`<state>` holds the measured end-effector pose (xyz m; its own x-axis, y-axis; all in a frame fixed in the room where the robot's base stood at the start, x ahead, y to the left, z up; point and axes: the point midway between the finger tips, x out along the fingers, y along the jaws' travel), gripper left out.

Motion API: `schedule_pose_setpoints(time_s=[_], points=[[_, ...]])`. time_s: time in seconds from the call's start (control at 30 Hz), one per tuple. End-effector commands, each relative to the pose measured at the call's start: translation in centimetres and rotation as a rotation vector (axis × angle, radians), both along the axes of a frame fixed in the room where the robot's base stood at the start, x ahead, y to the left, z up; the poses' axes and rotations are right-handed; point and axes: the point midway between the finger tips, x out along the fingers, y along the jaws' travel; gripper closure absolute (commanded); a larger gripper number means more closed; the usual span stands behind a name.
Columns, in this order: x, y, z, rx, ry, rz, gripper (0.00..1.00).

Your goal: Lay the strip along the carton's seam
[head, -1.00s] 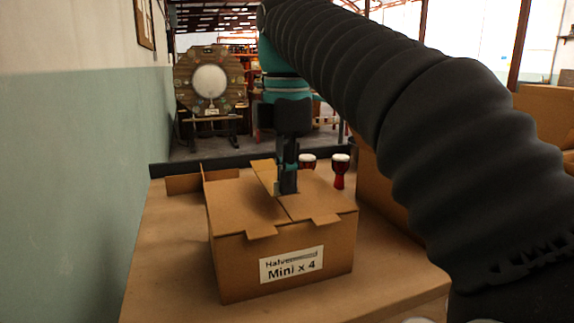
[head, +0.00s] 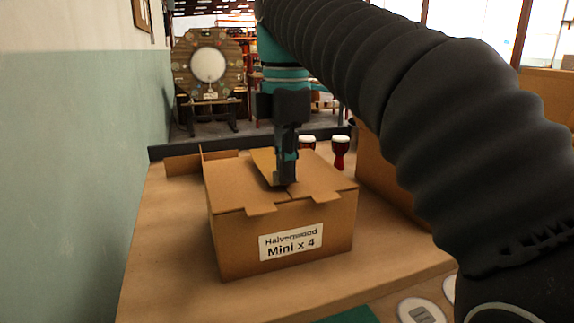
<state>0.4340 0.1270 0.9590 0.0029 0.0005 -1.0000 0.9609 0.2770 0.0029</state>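The brown carton (head: 234,187) stands on the table with its top flaps down and a label on its front face reading "Halvenwood Mini x 4". Its seam (head: 289,193) runs front to back across the top, mostly hidden by my gripper. A narrow tan piece (head: 262,162) stands tilted at the seam, just left of and behind my gripper; I cannot tell whether it is the strip or a raised flap. My gripper (head: 285,182) points down at the carton's top, near the front end of the seam. Its fingertips are too small and dark to show whether they are apart.
Two red goblet drums (head: 340,153) (head: 307,142) with white heads stand behind the carton. Another carton (head: 385,185) is close on the right, partly behind my arm. A green mat (head: 348,315) and white discs (head: 421,311) lie at the table's front.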

Motion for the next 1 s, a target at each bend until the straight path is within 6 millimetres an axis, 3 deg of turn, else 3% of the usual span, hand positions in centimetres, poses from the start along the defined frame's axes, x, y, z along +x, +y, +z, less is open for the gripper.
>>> schedule_pose_setpoints(time_s=[0.9,1.0], points=[[0.0,0.0,-1.2,0.0,0.0,0.0,1.0],[0.0,0.0,-1.2,0.0,0.0,0.0,0.72]])
